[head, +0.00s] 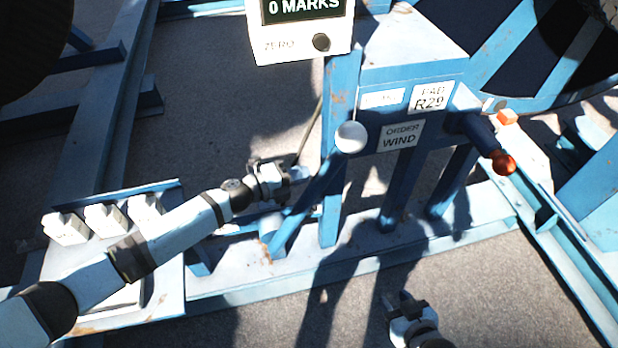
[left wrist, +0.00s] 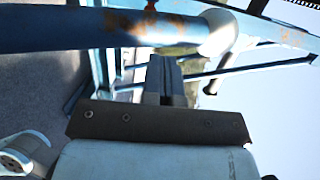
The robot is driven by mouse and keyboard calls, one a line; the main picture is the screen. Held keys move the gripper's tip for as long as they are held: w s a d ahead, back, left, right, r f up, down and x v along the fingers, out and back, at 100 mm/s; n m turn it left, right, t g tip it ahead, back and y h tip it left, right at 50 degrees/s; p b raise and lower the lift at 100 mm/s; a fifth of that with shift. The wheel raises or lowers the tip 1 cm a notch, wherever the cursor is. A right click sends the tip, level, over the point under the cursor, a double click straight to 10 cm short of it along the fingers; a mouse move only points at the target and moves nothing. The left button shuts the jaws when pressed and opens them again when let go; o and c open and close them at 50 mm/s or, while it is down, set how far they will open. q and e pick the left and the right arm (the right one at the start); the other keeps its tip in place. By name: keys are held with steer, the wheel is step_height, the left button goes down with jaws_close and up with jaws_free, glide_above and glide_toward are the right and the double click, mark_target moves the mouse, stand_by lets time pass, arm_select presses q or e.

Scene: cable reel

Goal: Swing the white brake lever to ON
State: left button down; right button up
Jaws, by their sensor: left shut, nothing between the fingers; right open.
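The brake lever is a slanted blue bar with a white round knob (head: 350,137) at its upper end, standing in front of the blue frame. Its foot is at a pivot low on the frame. My left gripper (head: 300,174) is shut and empty, close to the left side of the lever bar; I cannot tell if it touches. In the left wrist view the shut fingers (left wrist: 166,82) point at the blue bar, and the pale knob (left wrist: 222,35) shows at its right end. My right gripper (head: 404,300) is open and empty, low above the floor. No ON mark is readable.
A counter box (head: 300,42) reading "0 MARKS" is above. Signs reading "ORDER WIND" (head: 401,135) and "R29" (head: 432,97) are on the frame. An orange-tipped crank handle (head: 503,162) sticks out at right. White blocks (head: 105,217) stand on a shelf at left.

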arm_select(q)
steer(key=s+a+r, duration=0.4)
steer(key=a, duration=0.4)
steer(key=shift+a+r+b, duration=0.15)
steer(key=shift+a+b, duration=0.2)
steer(key=shift+a, duration=0.05)
steer(key=shift+w, duration=0.1)
steer(key=shift+d, duration=0.1)
